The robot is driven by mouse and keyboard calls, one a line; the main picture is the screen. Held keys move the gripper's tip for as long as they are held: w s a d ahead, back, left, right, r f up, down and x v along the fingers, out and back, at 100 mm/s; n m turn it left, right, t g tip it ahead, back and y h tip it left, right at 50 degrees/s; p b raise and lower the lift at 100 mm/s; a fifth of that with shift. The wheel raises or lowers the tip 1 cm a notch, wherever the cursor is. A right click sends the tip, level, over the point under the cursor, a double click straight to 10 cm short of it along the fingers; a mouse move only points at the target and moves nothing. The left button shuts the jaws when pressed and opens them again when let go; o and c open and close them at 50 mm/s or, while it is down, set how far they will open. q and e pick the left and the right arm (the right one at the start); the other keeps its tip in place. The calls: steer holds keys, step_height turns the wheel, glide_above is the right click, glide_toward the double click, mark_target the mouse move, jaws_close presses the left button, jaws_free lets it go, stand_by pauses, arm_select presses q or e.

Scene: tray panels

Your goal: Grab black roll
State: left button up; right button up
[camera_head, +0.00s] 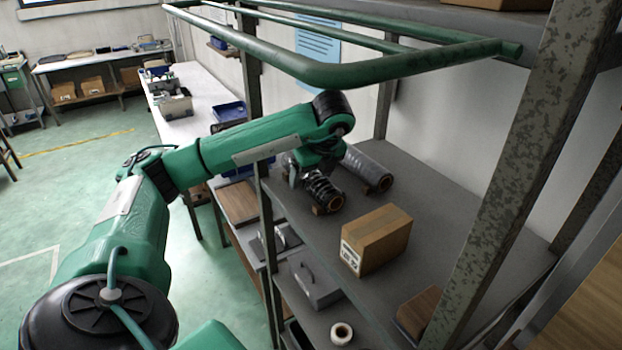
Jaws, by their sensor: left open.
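A black roll (322,188), shiny and dark with a brown core end, lies on the grey shelf (430,198). My left arm reaches in from the left, and its left gripper (302,178) is at the far end of the black roll. The gripper is open. The wrist partly hides the fingers and that end of the roll, so I cannot tell whether they touch it. My right gripper is out of view.
A greyish roll (366,167) lies just right of the black roll. A cardboard box (376,240) stands nearer on the same shelf. A green rail (350,74) runs above my arm, and a shelf post (530,165) stands at right. A white roll (342,333) is lower down.

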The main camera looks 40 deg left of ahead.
arm_select(q)
steer(key=shift+a+f, duration=0.35)
steer(key=shift+f, duration=0.3)
steer(key=c, duration=1.4)
steer(key=shift+o, duration=0.2)
steer(key=shift+r, duration=0.15)
steer(key=shift+w+r, duration=0.1)
steer(key=shift+r, duration=0.1)
step_height(320, 180, up, 2)
steer(key=shift+r+b, duration=0.1)
steer(key=shift+b, duration=0.4)
step_height(320, 180, up, 5)
steer(key=shift+r+p, duration=0.1)
steer(key=shift+p, duration=0.6)
steer(key=shift+r, duration=0.95)
